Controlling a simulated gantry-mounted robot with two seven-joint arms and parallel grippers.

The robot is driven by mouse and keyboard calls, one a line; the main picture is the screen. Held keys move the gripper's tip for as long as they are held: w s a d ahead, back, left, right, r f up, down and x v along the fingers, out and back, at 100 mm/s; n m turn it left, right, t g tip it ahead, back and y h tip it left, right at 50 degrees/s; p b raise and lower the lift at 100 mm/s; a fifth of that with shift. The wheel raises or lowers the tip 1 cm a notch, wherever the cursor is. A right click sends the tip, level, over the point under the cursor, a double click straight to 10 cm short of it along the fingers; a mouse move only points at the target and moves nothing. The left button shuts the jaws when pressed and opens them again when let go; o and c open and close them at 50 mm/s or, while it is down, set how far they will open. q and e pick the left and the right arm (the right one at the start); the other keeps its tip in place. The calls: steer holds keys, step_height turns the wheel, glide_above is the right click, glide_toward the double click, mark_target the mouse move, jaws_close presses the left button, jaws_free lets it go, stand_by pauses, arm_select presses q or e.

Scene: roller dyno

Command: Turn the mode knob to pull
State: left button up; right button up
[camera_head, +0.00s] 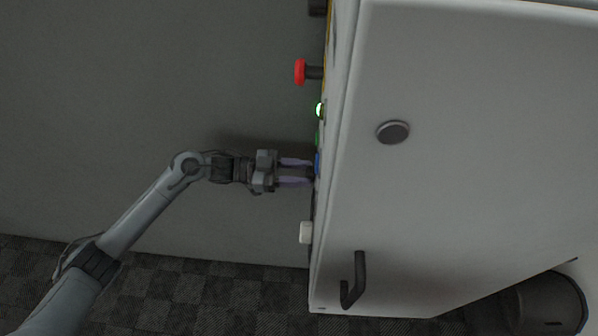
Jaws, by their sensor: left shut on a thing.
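The tall white cabinet (470,120) is seen from its side, so its control face shows only edge-on along its left edge. My left gripper (311,171) reaches in from the left and its two pale purple fingers touch that face. They are closed around a small dark knob (309,172), which I take to be the mode knob. Its pointer and labels are hidden at this angle, so its setting cannot be read. My right gripper is not in view.
On the same face, a red mushroom button (300,72) and a lit green lamp (320,109) sit above my gripper, and a white block (305,232) sticks out below. A dark handle (354,281) juts from the cabinet's side.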

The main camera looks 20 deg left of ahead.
arm_select(q)
steer(key=shift+m+b, duration=3.7)
steer(key=shift+m, duration=0.7)
steer(key=o, duration=1)
steer(key=shift+o, duration=0.2)
